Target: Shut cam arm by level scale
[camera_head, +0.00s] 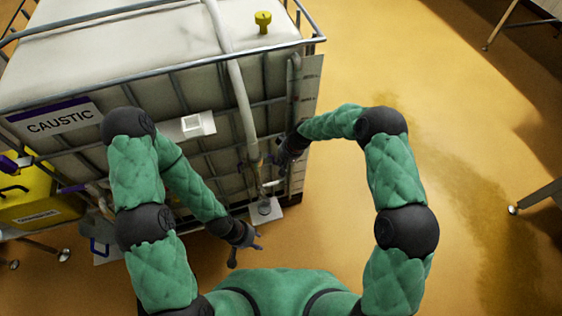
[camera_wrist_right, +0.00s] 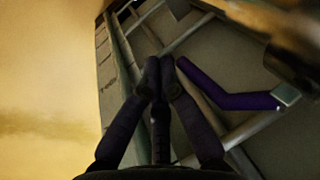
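The level scale (camera_head: 307,85) is a pale marked strip at the container's right front corner; it also shows in the right wrist view (camera_wrist_right: 109,75). A bent purple cam arm (camera_wrist_right: 232,100) with a pale grey tip lies right of my right gripper in that view, angled out from the dark fitting at upper right. My right gripper (camera_wrist_right: 160,72) has its fingertips together, beside the cam arm's left end; I cannot tell whether they touch it. In the head view, my right gripper (camera_head: 283,157) is by the hose, below the scale. My left gripper (camera_head: 246,250) is open and empty, low in front.
A caged white container (camera_head: 130,75) labelled CAUSTIC fills the left. A pale hose (camera_head: 237,85) runs down its front to a coupling. A yellow bin (camera_head: 38,205) and another purple handle (camera_head: 72,188) are at the left. Open floor (camera_head: 440,90) lies to the right.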

